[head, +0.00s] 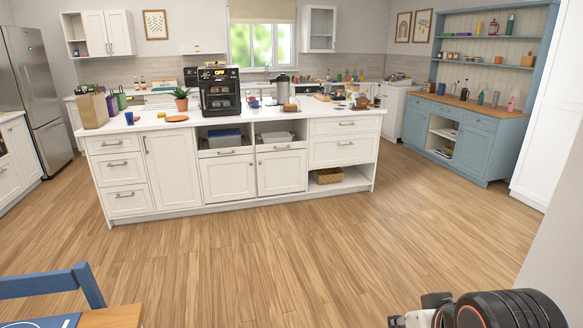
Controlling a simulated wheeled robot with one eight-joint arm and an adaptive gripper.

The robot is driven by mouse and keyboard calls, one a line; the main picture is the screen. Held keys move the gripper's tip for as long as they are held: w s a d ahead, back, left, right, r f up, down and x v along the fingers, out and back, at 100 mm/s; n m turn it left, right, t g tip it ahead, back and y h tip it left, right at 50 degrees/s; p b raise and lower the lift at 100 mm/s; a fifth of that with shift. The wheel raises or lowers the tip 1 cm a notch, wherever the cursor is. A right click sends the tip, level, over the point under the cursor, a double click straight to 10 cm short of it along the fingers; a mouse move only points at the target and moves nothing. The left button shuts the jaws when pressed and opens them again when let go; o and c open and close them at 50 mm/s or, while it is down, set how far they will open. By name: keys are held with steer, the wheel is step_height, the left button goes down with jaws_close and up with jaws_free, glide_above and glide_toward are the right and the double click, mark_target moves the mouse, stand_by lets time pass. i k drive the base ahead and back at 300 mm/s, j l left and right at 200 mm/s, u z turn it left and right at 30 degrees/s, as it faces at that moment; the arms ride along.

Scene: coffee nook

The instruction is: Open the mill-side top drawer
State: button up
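The white kitchen island has a closed top drawer (113,143) at its left end, above two more drawers. Another closed top drawer (346,125) is at its right end, above a deeper closed drawer (343,150). The blue hutch (470,155) at the right also has closed top drawers (480,120). No mill can be made out clearly, so I cannot tell which drawer is on its side. The end of my arm with my gripper (415,311) is at the bottom right edge, far from all drawers and partly cut off; its finger opening is unclear.
Wooden floor (280,250) lies clear before the island. A blue chair (50,285) and wooden table corner (112,317) are at the bottom left. A black coffee machine (220,92) stands on the island; a basket (328,176) sits on its low open shelf. A fridge (38,95) is far left.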

mark_target(322, 125)
steer(key=i+j+u, duration=0.1)
steer(key=i, duration=0.95)
steer(key=i+j+u, duration=0.1)
steer(key=i, duration=0.9)
steer(key=i+l+z, duration=0.1)
steer(key=i+z, duration=0.15)
steer(key=i, duration=0.5)
steer(key=i+z, duration=0.2)
steer(key=i, duration=0.55)
steer(key=i+j+z, duration=0.25)
steer(key=i, duration=0.45)
steer(key=i+l+u, duration=0.15)
steer(key=i, duration=0.55)
steer(key=i+l+u, duration=0.15)
steer(key=i, duration=0.55)
steer(key=j, duration=0.05)
